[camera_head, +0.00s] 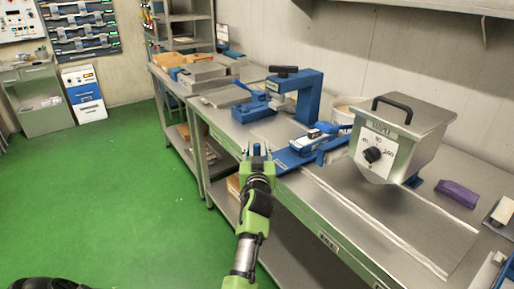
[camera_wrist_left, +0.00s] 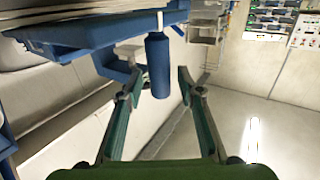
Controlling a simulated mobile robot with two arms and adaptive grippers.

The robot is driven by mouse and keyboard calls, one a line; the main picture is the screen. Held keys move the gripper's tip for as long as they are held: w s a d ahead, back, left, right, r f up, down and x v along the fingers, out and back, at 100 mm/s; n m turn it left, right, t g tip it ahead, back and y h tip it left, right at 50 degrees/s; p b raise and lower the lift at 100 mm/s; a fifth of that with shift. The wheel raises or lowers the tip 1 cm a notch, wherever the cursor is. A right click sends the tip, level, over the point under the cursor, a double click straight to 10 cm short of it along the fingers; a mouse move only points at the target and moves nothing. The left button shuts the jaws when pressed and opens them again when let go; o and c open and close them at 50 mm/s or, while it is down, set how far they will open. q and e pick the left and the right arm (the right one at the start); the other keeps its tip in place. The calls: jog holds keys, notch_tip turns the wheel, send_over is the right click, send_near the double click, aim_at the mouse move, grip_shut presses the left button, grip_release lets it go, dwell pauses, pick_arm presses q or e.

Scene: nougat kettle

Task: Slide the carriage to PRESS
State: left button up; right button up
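The blue carriage (camera_head: 292,158) sits on the bench at the left end of a pale pair of rails, beside the blue C-shaped press (camera_head: 309,97). My left gripper (camera_head: 257,152) is at the bench's front edge, just left of the carriage. In the left wrist view my left gripper (camera_wrist_left: 157,80) is open, with a visible gap on each side of a blue cylindrical handle (camera_wrist_left: 158,66). The handle sticks out from a blue body between the fingertips. I cannot tell how deep it lies between the fingers.
A metal kettle (camera_head: 404,137) with a dial and black handle stands over the rails (camera_head: 370,215) to the right. A purple item (camera_head: 457,193) lies farther right. A pale bowl (camera_head: 347,108) is behind the carriage. The green floor (camera_head: 120,200) at left is clear.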

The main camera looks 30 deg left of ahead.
pick_arm(q)
grip_shut()
jog(key=shift+a, duration=0.1)
